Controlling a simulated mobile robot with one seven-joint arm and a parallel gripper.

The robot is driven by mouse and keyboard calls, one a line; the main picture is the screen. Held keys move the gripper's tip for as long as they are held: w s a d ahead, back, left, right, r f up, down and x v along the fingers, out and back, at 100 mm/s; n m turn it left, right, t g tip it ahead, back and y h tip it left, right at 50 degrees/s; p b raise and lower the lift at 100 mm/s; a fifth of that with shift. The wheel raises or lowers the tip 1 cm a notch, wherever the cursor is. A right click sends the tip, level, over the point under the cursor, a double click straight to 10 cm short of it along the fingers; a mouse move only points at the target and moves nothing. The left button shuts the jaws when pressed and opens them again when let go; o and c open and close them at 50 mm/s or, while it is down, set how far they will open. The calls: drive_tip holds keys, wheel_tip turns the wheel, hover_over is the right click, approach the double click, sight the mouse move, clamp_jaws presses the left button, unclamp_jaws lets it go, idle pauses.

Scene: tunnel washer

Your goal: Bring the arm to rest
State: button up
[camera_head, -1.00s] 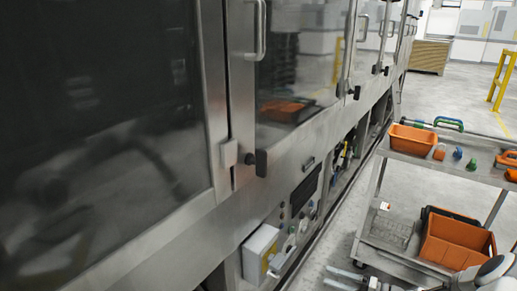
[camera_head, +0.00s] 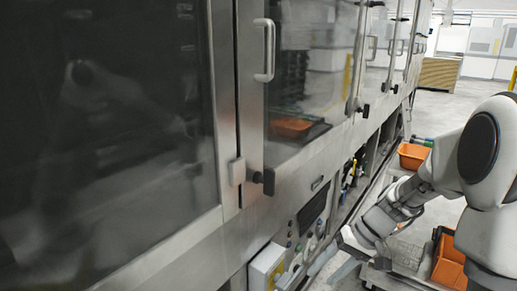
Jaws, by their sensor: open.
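My arm (camera_head: 490,170) enters at the right edge, bent, with its white links reaching left and down. My gripper (camera_head: 347,252) is at the arm's far end, low in the picture, in front of the lower part of the washer. It is open, and I see nothing held in it. The fingers are small and partly lost against the machine and floor behind. The arm hides much of the cart at the right.
The steel washer (camera_head: 225,100) with glass doors and handles fills the left and middle. A control panel (camera_head: 308,215) and a pale box (camera_head: 266,268) sit low on it. Orange bins stand on the cart's upper (camera_head: 413,156) and lower (camera_head: 450,262) shelves. Grey floor lies behind.

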drive_tip(key=s+a+r+t+h, duration=0.3)
drive_tip(key=s+r+t+h, duration=0.3)
drive_tip(key=s+r, duration=0.95)
wheel_tip(320, 180, up, 17)
drive_tip(key=s+p, duration=0.1)
drive_tip(key=p, duration=1.7)
drive_tip(key=shift+d+r+g, duration=0.15)
drive_tip(key=shift+d+g, duration=0.15)
drive_tip(key=shift+d, duration=0.05)
